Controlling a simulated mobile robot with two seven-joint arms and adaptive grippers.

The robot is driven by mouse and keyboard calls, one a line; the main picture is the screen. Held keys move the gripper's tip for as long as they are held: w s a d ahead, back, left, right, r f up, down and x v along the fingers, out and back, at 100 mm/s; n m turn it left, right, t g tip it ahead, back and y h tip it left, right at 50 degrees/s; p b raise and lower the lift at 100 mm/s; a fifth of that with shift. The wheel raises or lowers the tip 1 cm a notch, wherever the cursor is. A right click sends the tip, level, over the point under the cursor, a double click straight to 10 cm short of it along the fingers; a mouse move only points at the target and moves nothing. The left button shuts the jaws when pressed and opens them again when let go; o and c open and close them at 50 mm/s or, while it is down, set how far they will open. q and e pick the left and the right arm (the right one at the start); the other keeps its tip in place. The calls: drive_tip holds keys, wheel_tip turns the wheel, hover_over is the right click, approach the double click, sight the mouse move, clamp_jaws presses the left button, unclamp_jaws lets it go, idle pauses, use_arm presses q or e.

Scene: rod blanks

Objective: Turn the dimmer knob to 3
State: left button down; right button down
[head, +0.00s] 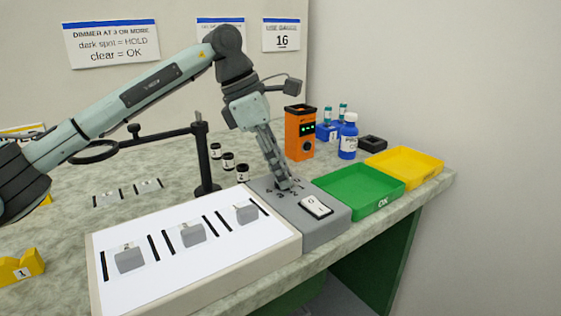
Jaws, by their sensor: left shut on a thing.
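The dimmer knob is hidden by my left gripper (286,183), which points down onto the grey control box (325,230). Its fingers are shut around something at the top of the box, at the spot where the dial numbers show. The knob itself and its pointer cannot be made out, so its setting cannot be read. A white rocker switch (316,206) sits on the same box, just right of the fingers. The box joins a white light panel (170,270) on its left. My right gripper is not in view.
Grey blanks (192,235) lie on the panel. A green OK tray (388,201) and yellow tray (432,170) stand right of the box. An orange device (299,134) and blue bottle (347,137) stand behind. A black stand (203,160) rises left of the gripper.

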use_arm(q)
drive_tip(key=m+g+p, duration=0.1)
drive_tip(key=m, duration=0.1)
drive_tip(key=m+g+p, duration=0.1)
drive_tip(key=m, duration=0.2)
drive_tip(key=m+y+p, duration=0.1)
drive_tip(key=m+p, duration=0.1)
drive_tip(key=m, duration=0.1)
drive_tip(key=shift+w+d+r+g, duration=0.1)
drive_tip(key=shift+w+r+g, duration=0.15)
drive_tip(key=shift+g, duration=0.15)
drive_tip(key=shift+f+m+g+y+p, duration=0.15)
drive_tip(key=shift+m+g+y+p, duration=0.3)
drive_tip(key=shift+m, duration=1.25)
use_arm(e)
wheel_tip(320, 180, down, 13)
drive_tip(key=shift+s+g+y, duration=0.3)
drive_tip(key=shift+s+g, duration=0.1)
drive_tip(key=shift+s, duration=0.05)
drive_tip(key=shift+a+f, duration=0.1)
use_arm(q)
drive_tip(key=c, duration=1.2)
unclamp_jaws()
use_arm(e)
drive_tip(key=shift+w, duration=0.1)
use_arm(q)
drive_tip(key=v, duration=1.2)
drive_tip(key=shift+w, duration=0.1)
